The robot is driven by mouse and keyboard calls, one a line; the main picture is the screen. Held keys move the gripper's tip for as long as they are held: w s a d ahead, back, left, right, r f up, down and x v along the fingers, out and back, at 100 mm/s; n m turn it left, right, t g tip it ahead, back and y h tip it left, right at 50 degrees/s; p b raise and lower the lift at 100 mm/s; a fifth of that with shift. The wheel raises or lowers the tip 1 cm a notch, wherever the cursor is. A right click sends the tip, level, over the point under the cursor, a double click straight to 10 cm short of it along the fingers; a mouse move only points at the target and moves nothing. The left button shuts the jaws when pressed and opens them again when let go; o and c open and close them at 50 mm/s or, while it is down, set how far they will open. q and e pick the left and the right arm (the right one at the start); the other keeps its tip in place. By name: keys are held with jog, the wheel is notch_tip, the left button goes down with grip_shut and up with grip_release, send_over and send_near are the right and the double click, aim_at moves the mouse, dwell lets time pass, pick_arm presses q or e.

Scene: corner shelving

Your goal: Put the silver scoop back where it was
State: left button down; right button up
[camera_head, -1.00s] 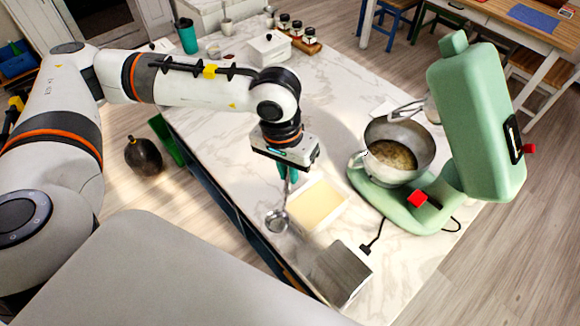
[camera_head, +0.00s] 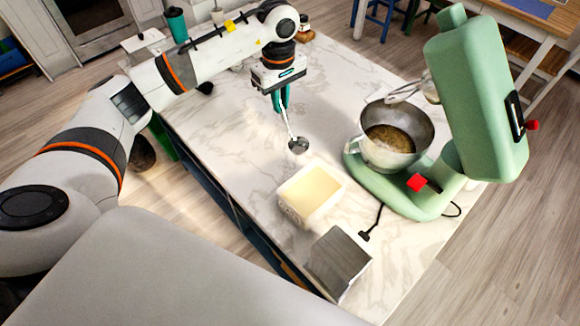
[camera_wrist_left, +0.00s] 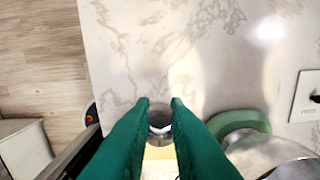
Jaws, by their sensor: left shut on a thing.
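The silver scoop (camera_head: 298,146) hangs bowl-down from my left gripper (camera_head: 281,102), over the marble counter. Its bowl is behind the cream container (camera_head: 291,203) in the head view. The green fingers are shut on its handle. In the left wrist view, the scoop (camera_wrist_left: 160,118) shows between the two fingertips (camera_wrist_left: 160,102). Whether the bowl touches the counter is hard to tell. My right gripper is in neither view.
The cream container holds something pale yellow. A grey metal box (camera_head: 338,260) stands at the counter's near edge. A green mixer (camera_head: 475,110) with a steel bowl (camera_head: 395,152) stands to the right. The counter's middle (camera_head: 335,95) is clear.

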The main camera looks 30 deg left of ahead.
pick_arm(q)
jog(key=shift+w+a+f+n, duration=0.15)
jog(key=shift+a+f+n, duration=0.15)
jog(key=shift+a+f, duration=0.1)
notch_tip(320, 180, down, 10)
jog(key=p, duration=0.2)
jog(key=shift+r+p, duration=0.15)
jog(key=shift+p, duration=0.2)
jog(key=c, duration=1.4)
grip_release()
